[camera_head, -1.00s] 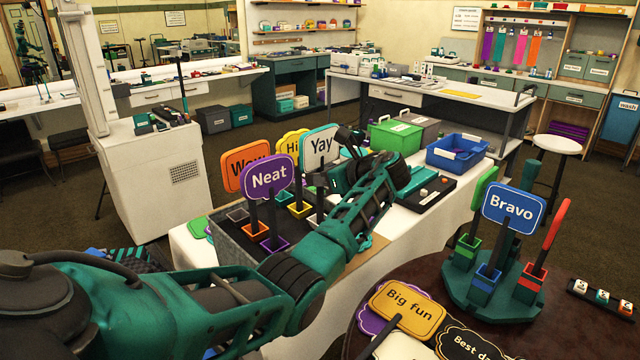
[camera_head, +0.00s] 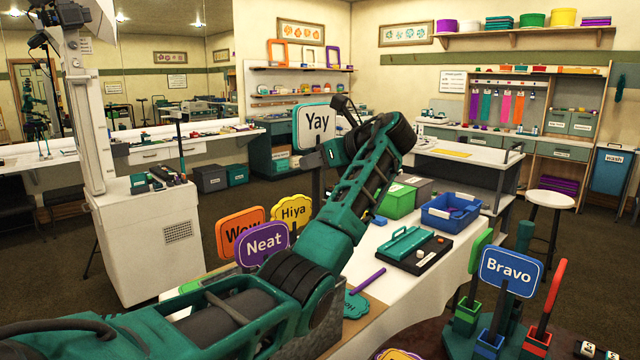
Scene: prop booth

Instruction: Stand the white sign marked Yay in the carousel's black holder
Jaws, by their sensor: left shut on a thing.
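The white Yay sign (camera_head: 316,124) has a teal rim and a dark stick. My left gripper (camera_head: 322,158) is shut on it and holds it upright, raised above the white table; the arm partly hides the jaws. The teal carousel (camera_head: 457,342) is at the lower right, cut off by the bottom edge. It carries the blue Bravo sign (camera_head: 511,272) in a blue holder (camera_head: 489,343), with a green sign (camera_head: 480,250) and a red sign (camera_head: 556,292) to either side. I cannot make out the black holder. My right gripper is out of view.
Wow (camera_head: 240,232), Neat (camera_head: 262,244) and Hiya (camera_head: 292,210) signs stand behind my left arm. A green box (camera_head: 398,201), a blue bin (camera_head: 451,211) and a black tray (camera_head: 412,262) sit on the table. A white stool (camera_head: 551,199) stands behind the carousel.

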